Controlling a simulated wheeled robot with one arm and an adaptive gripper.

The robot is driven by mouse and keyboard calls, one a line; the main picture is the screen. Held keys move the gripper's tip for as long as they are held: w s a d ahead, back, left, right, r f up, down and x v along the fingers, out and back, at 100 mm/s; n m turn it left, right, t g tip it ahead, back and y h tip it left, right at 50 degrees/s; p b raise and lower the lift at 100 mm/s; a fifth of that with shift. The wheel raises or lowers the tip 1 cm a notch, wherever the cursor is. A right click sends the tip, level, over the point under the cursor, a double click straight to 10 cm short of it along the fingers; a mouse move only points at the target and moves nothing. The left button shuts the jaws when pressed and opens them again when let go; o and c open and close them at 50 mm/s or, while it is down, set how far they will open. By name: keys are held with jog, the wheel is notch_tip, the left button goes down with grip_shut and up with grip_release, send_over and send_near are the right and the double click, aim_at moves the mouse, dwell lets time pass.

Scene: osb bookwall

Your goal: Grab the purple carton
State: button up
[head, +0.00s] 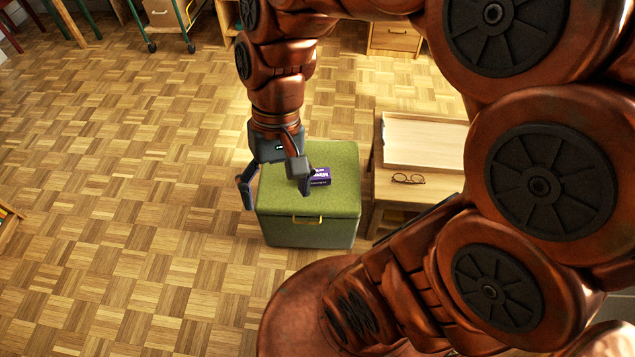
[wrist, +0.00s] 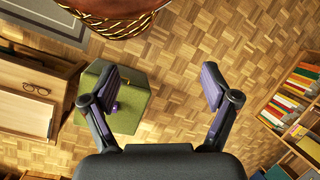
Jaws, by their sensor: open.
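The purple carton (head: 320,177) lies on top of the green ottoman (head: 335,210) in the head view, partly hidden behind a finger of my gripper. My gripper (head: 275,192) is open and empty, pointing down over the left part of the ottoman, with the carton to its right. In the wrist view the two fingers (wrist: 163,92) are spread wide. There the ottoman (wrist: 133,115) shows behind the left finger, and only a small purple bit of the carton (wrist: 115,107) shows beside that finger.
A low wooden table (head: 393,190) stands right of the ottoman, with a wooden tray (head: 425,152) and eyeglasses (head: 408,179) on it. A shelf of books (wrist: 290,95) shows at the right of the wrist view. The parquet floor left of the ottoman is clear.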

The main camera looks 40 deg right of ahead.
jog(key=w+d+f+m+y+b, duration=0.3)
jog(key=w+f+m+y+b, duration=0.4)
jog(key=w+f+b, duration=1)
jog(key=m+t+y+b, duration=0.2)
jog(key=m+t+b, duration=0.7)
jog(key=m+b, duration=0.6)
send_near(314, 174)
jog(key=x, duration=0.2)
jog(key=shift+w+a+r, duration=0.15)
jog(key=shift+a, duration=0.25)
jog(key=shift+f, duration=0.2)
jog(key=shift+b+x, duration=2.05)
jog(key=shift+x, duration=1.7)
jog(key=shift+d+f, duration=0.1)
jog(key=shift+d, duration=0.05)
jog(key=c, duration=0.9)
